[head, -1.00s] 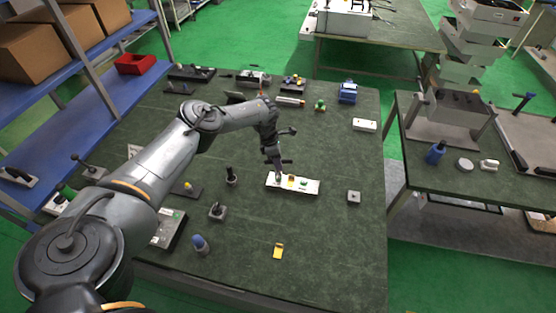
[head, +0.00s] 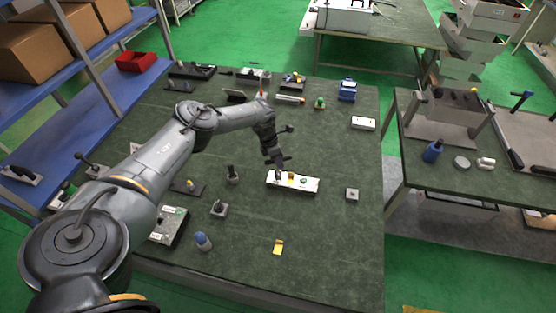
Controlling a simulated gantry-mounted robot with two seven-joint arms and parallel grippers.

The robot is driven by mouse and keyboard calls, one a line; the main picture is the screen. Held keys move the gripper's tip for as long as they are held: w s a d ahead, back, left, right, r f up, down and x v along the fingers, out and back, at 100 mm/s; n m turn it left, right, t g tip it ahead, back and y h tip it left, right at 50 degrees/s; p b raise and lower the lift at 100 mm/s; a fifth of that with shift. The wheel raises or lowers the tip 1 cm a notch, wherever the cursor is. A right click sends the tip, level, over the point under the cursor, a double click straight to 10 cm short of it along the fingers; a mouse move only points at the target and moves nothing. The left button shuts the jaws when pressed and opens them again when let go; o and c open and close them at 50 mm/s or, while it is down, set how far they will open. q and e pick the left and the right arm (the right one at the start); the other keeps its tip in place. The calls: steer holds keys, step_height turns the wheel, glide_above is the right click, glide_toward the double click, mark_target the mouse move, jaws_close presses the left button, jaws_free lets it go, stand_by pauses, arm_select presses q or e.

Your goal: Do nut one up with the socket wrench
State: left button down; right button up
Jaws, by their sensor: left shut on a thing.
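My left gripper (head: 278,166) points down over the left end of this block. It is shut on a small dark tool, which I take to be the socket wrench; its outline is hard to make out. The tool's lower end is at or just above the block; I cannot tell whether it touches. Nut one is too small or hidden to make out. My right gripper is not in view.
A small grey block (head: 352,195) lies to the right, and a yellow piece (head: 278,247) in front. Several items line the table's back. The table's right front is clear.

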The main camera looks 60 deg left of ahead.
arm_select(q)
steer(key=shift+r, duration=0.1)
steer(key=shift+n+p, duration=0.6)
steer(key=shift+p, duration=0.15)
steer(key=shift+n+y+p, duration=0.4)
steer(key=shift+n+p, duration=0.35)
steer(key=shift+n, duration=0.25)
steer(key=shift+n+t, duration=0.3)
steer(key=shift+d+n+y+p, duration=0.1)
steer(key=shift+n+y+p, duration=0.3)
steer(key=shift+n+p, duration=0.85)
steer(key=shift+n, duration=0.75)
